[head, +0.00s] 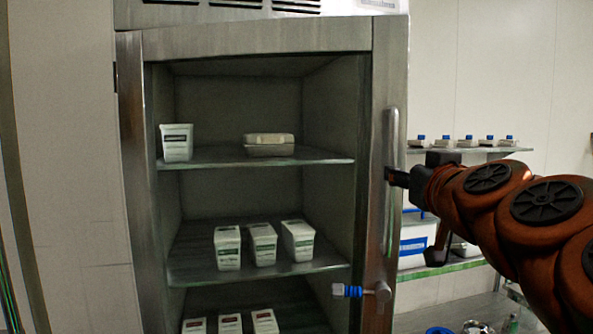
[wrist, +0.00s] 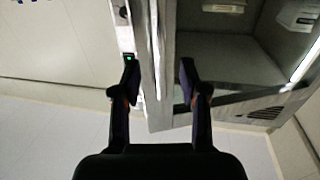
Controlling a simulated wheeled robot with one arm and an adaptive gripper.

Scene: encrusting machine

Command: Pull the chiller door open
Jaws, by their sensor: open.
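The chiller (head: 255,37) stands upright in the head view, with its metal-framed glass door (head: 378,80) apparently closed. A vertical bar handle (head: 392,130) runs along the door's right side. My gripper (head: 390,176) is at the handle's mid height, coming from the right. In the wrist view, the open fingers of my gripper (wrist: 158,78) lie on either side of a long metal bar or door edge (wrist: 155,45). I cannot tell whether either finger touches it. My gripper hides part of the handle in the head view.
White tubs (head: 263,245) stand on shelves behind the glass. A blue-and-metal fitting (head: 362,291) sticks out low on the door. A side shelf (head: 465,151) with several blue-capped items is behind my arm. A plain wall (head: 65,150) is at left.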

